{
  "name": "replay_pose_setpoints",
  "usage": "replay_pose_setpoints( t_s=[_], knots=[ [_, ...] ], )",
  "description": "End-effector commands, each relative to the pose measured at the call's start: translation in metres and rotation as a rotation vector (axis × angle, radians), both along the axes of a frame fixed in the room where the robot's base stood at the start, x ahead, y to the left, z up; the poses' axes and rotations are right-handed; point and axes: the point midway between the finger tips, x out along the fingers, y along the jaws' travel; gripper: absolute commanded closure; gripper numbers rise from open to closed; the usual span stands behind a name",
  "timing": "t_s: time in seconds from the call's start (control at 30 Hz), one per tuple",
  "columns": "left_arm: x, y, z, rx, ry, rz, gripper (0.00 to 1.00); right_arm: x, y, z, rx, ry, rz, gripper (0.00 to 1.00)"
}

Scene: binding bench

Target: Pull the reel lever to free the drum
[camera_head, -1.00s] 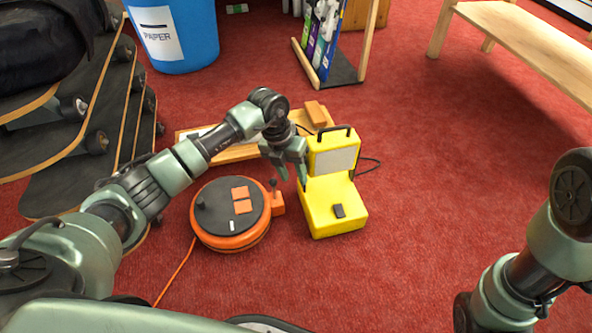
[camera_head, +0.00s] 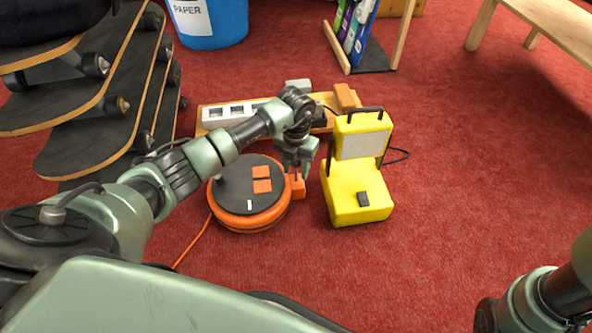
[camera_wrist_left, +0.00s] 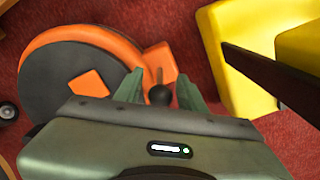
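The orange cable reel (camera_head: 250,216) with a dark round top lies on the red carpet in the head view; it also shows at the upper left of the left wrist view (camera_wrist_left: 98,42). An orange block (camera_head: 298,188) sticks out from its right side and carries the lever. My left gripper (camera_head: 297,170) is over that block, pointing down. In the left wrist view the lever's dark round knob (camera_wrist_left: 159,95) stands between the two green fingers, which are apart with a gap on each side. My right gripper is out of view.
A yellow work lamp (camera_head: 357,195) stands close to the right of the reel. A power strip on a wooden board (camera_head: 215,128) lies behind. Skateboards (camera_head: 100,130) stack at the left. Open carpet is at the right.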

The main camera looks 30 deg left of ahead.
Motion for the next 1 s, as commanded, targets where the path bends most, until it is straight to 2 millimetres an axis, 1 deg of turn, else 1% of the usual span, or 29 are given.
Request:
replay_pose_setpoints(
  t_s=[0.1, 0.17, 0.2, 0.23, 0.27, 1.0],
  knots=[
    [0.0000, -0.0001, 0.0009, 0.000, 0.000, 0.000, 0.60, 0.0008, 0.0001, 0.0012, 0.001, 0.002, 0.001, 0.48],
    [0.0000, -0.0001, 0.0009, 0.000, 0.000, 0.000, 0.77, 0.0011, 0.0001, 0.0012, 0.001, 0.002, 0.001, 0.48],
    [0.0000, -0.0001, 0.0009, 0.000, 0.000, 0.000, 0.88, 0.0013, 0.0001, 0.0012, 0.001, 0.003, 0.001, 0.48],
    [0.0000, 0.0000, 0.0010, 0.000, 0.000, 0.000, 0.96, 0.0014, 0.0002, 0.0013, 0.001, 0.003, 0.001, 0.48],
    [0.0000, -0.0001, 0.0010, 0.000, 0.000, 0.000, 1.00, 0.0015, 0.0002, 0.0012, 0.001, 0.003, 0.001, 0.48],
    [-0.0001, 0.0001, 0.0009, 0.000, 0.000, 0.000, 1.00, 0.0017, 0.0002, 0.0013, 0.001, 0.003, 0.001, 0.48]
  ],
)
